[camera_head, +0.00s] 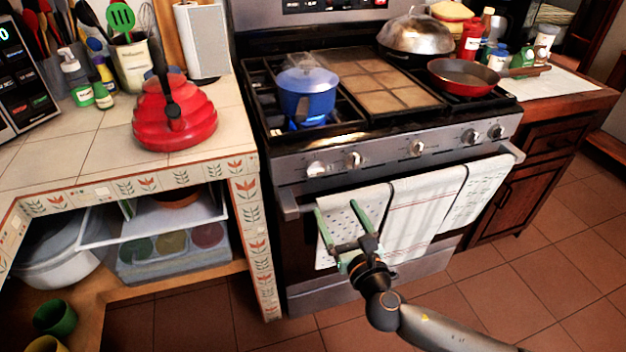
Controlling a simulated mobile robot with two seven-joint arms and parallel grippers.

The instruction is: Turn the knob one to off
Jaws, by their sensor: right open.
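The stove (285,160) has a steel front panel with several round knobs. The leftmost knob (317,168) and the second knob (354,159) sit at the left end of the panel. A blue flame burns under the blue pot (307,92) on the front left burner. My right gripper (340,211) is open and empty, with green fingers pointing up toward the panel. It is in front of the towels and below the two left knobs, apart from them. My left gripper is not in view. Which knob is number one cannot be told from markings.
Towels (418,215) hang on the oven handle (508,150). A red pan (463,76) and a domed metal lid (414,35) are on the stove's right. A red kettle (174,115) stands on the tiled counter at left. The floor (540,245) at right is clear.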

